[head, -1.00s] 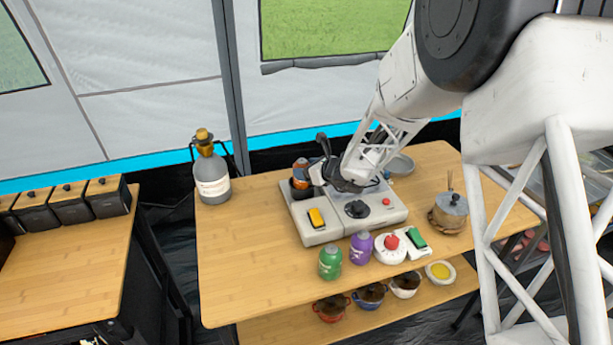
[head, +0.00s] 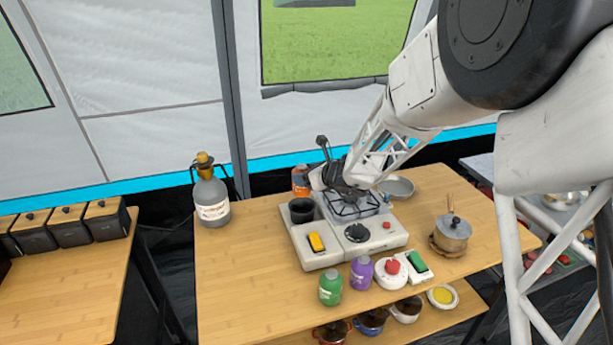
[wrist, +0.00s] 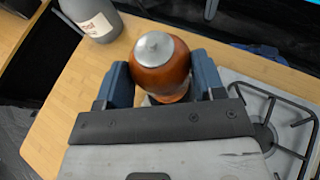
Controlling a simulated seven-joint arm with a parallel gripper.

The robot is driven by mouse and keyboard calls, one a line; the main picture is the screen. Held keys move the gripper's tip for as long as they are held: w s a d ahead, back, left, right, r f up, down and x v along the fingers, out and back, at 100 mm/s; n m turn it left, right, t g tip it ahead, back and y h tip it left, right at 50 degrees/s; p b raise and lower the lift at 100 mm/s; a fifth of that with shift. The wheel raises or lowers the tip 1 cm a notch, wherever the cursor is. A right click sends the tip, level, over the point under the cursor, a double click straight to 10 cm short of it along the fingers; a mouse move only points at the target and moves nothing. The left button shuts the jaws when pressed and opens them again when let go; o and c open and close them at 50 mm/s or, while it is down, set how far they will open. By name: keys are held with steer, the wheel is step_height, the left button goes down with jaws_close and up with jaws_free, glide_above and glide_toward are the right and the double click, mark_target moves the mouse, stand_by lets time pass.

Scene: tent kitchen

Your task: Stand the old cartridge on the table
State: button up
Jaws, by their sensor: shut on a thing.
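The old cartridge is an orange canister (head: 299,180) with a grey metal top. My gripper (head: 308,180) is shut on it, near the back of the wooden table (head: 240,270). In the wrist view the cartridge (wrist: 162,66) stands between the two blue-lined fingers (wrist: 165,85), its grey cap toward the camera. Wood shows around it, left of the stove's burner. Its base is largely hidden, and I cannot tell whether it touches the table. The white stove (head: 345,255) has a dark round holder (head: 302,211) at its left, which looks empty.
A grey bottle (head: 212,200) stands at the table's back left. A lidded pot (head: 453,233) is at right. The table's left part is clear.

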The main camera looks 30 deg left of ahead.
steer(key=shift+r, duration=0.25)
